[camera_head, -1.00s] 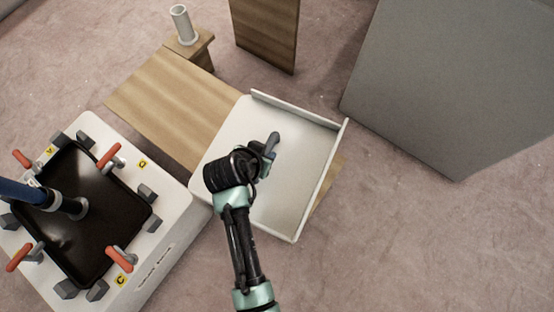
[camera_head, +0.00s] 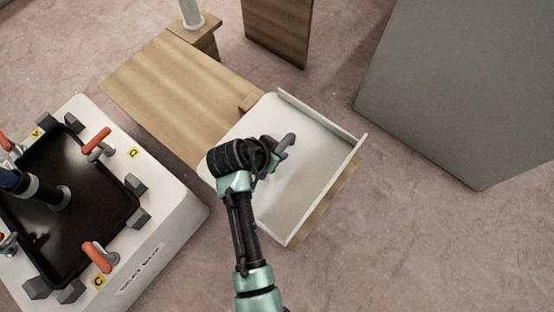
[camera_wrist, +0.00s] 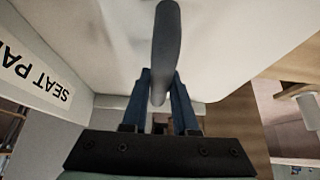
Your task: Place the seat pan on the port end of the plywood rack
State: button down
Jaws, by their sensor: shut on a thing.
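The seat pan (camera_head: 315,150) is a white panel with raised lips along its upper-right and lower-right edges. In the head view it is over the right end of the plywood rack (camera_head: 170,90), with some wood showing past its lower-right edge. I cannot tell whether it touches the rack or hovers just above. My gripper (camera_head: 272,158) is shut on the grey handle (camera_head: 286,144) on the pan's upper face. In the wrist view the blue fingers (camera_wrist: 160,95) pinch this handle (camera_wrist: 166,45). The arm hides the pan's near-left part.
A white clamp fixture (camera_head: 165,185) with a black panel (camera_head: 75,215) and red-handled clamps stands at the left, close to the rack. A wooden post with a pale cylinder (camera_head: 192,14), an upright board (camera_head: 278,28) and a large grey block (camera_head: 460,90) lie beyond. Floor at lower right is clear.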

jog(key=shift+w+f+b, duration=0.15)
jog(key=shift+f+b, duration=1.05)
jog(key=shift+f, duration=1.05)
jog(key=shift+f, duration=0.1)
jog(key=c, duration=0.7)
grip_release()
jog(key=shift+f, duration=0.1)
jog(key=p+v, duration=0.5)
jog(key=v, duration=0.7)
jog(key=shift+p, duration=0.4)
